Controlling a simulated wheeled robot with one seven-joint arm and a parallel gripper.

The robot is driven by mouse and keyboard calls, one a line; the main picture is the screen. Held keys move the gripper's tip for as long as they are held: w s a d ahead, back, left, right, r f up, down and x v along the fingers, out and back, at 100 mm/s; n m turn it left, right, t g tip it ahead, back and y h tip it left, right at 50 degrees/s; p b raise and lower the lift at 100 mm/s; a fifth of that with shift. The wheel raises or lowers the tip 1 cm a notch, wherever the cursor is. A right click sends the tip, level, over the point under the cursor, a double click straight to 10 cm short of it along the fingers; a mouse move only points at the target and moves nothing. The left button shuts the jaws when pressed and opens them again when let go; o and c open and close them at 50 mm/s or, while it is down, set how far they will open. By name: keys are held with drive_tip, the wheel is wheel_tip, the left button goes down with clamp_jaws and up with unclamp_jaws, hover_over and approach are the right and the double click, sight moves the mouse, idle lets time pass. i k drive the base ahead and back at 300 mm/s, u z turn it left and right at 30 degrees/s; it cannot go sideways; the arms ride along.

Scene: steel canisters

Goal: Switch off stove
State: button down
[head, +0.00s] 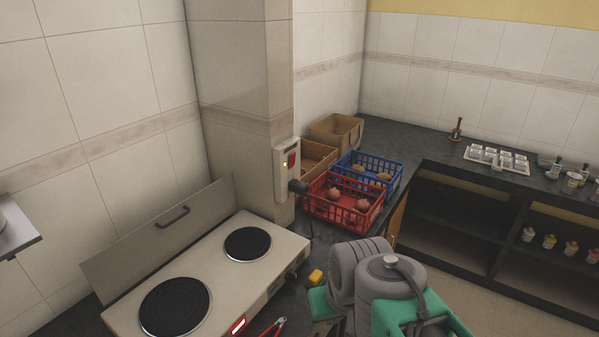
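The stove (225,275) is a pale two-plate cooker on the dark counter at the lower left. Its two round black plates are bare, and its lid stands raised behind it. A red lit switch (238,325) is on its front face near the lower picture edge. Dark knobs sit farther right on that face. A pale wall box (282,172) with a red switch and a small yellowish light is on the pillar, and a black plug with a cable is at its lower right. My grey and green arm shows at the bottom centre; I cannot make out my gripper.
Red-handled pliers (270,328) and a small yellow object (315,276) lie by the stove's front. A red crate (342,203), a blue crate (388,172) and brown boxes stand beyond the pillar. Shelves with small jars are at the right. Floor shows at lower right.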

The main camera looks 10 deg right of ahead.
sight(292, 158)
drive_tip(key=u, duration=0.05)
drive_tip(key=k, duration=0.5)
drive_tip(key=z, duration=0.95)
drive_tip(key=i, duration=1)
drive_tip(key=u, duration=2.3)
